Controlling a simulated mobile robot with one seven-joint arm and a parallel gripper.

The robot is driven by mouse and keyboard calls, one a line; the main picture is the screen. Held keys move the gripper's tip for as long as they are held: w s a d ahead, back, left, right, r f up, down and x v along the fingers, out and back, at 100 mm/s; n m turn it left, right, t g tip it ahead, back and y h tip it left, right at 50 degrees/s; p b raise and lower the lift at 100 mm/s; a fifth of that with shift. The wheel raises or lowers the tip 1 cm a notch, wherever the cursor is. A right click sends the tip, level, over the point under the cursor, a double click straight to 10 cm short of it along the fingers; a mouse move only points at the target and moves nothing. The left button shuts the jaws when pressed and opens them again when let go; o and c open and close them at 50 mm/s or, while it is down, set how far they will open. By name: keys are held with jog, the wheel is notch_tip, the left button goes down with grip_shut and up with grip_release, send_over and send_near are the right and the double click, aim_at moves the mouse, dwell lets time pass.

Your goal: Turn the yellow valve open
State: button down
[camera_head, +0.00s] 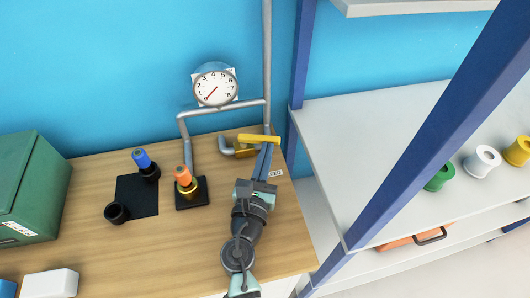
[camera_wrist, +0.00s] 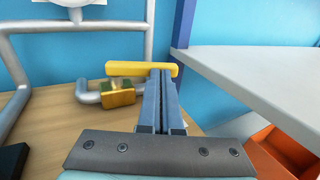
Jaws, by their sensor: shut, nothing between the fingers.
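The yellow valve handle (camera_head: 259,139) is a flat bar on a brass valve body (camera_head: 243,149), fitted to grey pipework at the back of the wooden table. In the wrist view the handle (camera_wrist: 141,69) lies crosswise above the brass body (camera_wrist: 118,94). My gripper (camera_head: 266,147) is shut and empty, its blue fingers pointing at the right part of the handle. In the wrist view the fingertips (camera_wrist: 162,72) overlap the handle near its right end. I cannot tell whether they touch it.
A pressure gauge (camera_head: 215,88) sits on the grey pipe (camera_head: 222,108). Orange-topped (camera_head: 184,177) and blue-topped (camera_head: 142,160) fittings stand on black bases to the left. A green box (camera_head: 30,185) is at the far left. A blue shelf post (camera_head: 303,60) and grey shelf (camera_head: 370,140) stand close on the right.

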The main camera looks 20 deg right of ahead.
jog(key=shift+w+d, duration=0.65)
jog(key=shift+d, duration=0.05)
jog(key=shift+d+r, duration=0.15)
jog(key=shift+r, duration=0.05)
jog(key=shift+f, duration=0.1)
dwell(0.3)
